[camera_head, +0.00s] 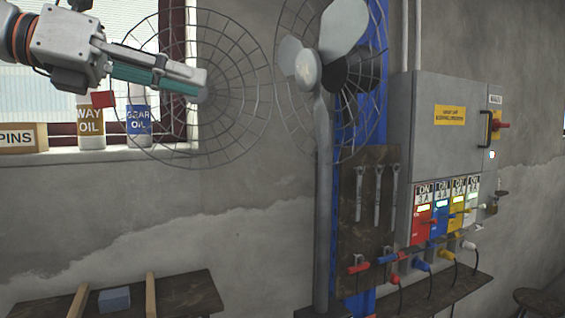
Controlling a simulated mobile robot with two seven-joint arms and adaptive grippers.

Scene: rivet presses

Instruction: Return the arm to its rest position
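My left gripper (198,84) comes in from the upper left, in front of the window and a round wire fan guard (248,62). Its grey and teal fingers point right and look close together, seen nearly side-on. Their tips overlap the grey middle of the guard in the picture; I cannot tell whether they touch it. A small red block-like piece (103,99) shows just below the gripper; I cannot tell if it is attached. My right gripper is not in view.
A fan (322,200) on a grey pole stands right of the gripper. Oil cans (91,122) and a PINS box (20,138) sit on the sill. A grey electrical cabinet (450,90) and a tool board (350,200) are at right. A shelf (185,292) is low left.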

